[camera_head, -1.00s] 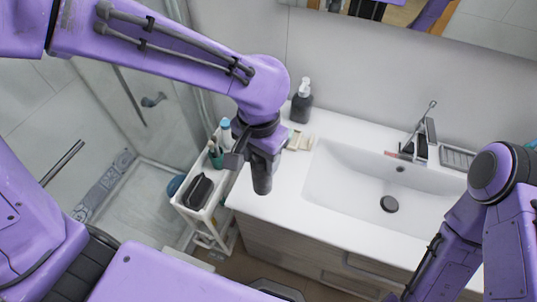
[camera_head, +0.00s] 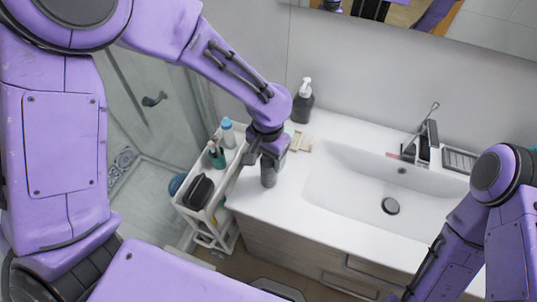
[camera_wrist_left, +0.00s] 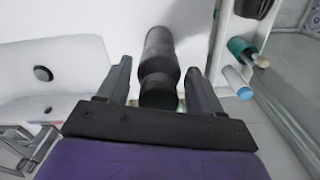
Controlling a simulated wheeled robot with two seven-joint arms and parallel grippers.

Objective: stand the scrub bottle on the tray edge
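The dark grey bottle (camera_head: 268,172), which I take to be the scrub bottle, is upright over the left end of the white counter. Whether its base touches the counter is hard to tell. My left gripper (camera_head: 265,155) is above and around its upper part. In the left wrist view the bottle (camera_wrist_left: 160,62) lies between the two fingers (camera_wrist_left: 158,70), with pale gaps on both sides, so the fingers look open. The white cart's top tray (camera_head: 222,196) is left of the counter. My right arm shows at the right, but its gripper is out of view.
The tray holds a black pouch (camera_head: 198,191), a green cup (camera_head: 217,158) with brushes, and a blue-capped bottle (camera_head: 228,134). A dark pump bottle (camera_head: 302,104) stands behind my left gripper. The sink basin (camera_head: 350,190) and faucet (camera_head: 428,145) are to the right.

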